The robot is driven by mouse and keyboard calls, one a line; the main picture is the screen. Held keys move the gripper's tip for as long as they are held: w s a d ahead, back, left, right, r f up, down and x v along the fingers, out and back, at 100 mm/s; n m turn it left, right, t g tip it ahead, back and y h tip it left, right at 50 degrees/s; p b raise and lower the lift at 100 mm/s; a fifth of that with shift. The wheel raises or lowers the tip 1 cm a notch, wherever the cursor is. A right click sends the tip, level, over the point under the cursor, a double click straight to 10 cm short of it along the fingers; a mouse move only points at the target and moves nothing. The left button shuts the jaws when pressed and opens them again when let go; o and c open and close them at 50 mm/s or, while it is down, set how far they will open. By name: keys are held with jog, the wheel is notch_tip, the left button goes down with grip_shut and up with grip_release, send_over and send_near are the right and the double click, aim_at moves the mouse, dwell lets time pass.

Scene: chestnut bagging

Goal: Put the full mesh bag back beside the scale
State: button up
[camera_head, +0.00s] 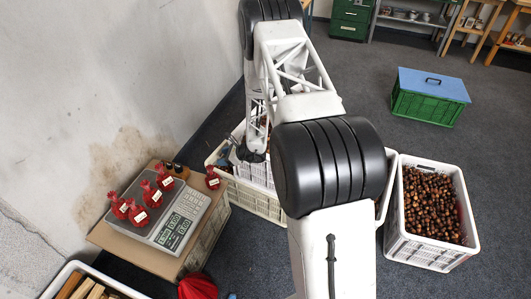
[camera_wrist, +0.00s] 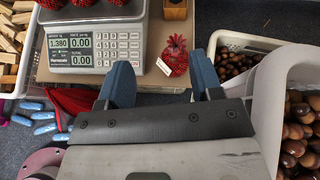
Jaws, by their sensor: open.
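A red mesh bag (camera_wrist: 173,57) with a white tag stands on the cardboard top to the right of the scale (camera_wrist: 92,52). The head view shows this bag (camera_head: 212,178) apart from the scale, near the top's right edge. Several similar red bags (camera_head: 152,194) stand on the scale's pan. The scale display reads 1.380 in the wrist view. My gripper (camera_wrist: 160,62) is open with blue fingers and nothing held. The bag appears just beyond the gap between its fingertips, nearer the right finger. In the head view my arm hides most of the gripper.
The scale stands on a cardboard-topped crate (camera_head: 118,234) by the wall. A white crate of chestnuts (camera_head: 402,242) is at the right; another white crate (camera_head: 262,205) sits behind my arm. A crate of wood pieces (camera_wrist: 8,75) is at left. A green box (camera_head: 425,106) stands on open floor.

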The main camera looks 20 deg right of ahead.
jog(key=s+a+r+n+g, duration=0.2)
jog(key=s+a+r+n, duration=0.3)
jog(key=r, duration=0.7)
jog(key=s+a+r+n+g, duration=0.15)
jog(key=s+r+n, duration=0.35)
jog(key=r, duration=0.6)
jog(key=s+a+r+n+g, duration=0.25)
jog(key=s+r, duration=0.45)
jog(key=r, duration=0.5)
jog(key=s+d+r+n+h, duration=0.2)
jog(key=s+r, duration=0.4)
jog(key=s, duration=0.6)
jog(key=s+d+r+n+h, duration=0.2)
jog(key=s+r+n+h, duration=0.2)
jog(key=s, duration=0.8)
jog(key=s+d+r+n+t+h, duration=0.1)
jog(key=s+r+n+h, duration=0.2)
jog(key=s, duration=0.9)
notch_tip(320, 180, up, 5)
jog(key=n, duration=0.3)
jog(key=shift+d+f+h, duration=0.15)
jog(key=shift+d+h, duration=0.15)
jog(key=shift+d, duration=0.1)
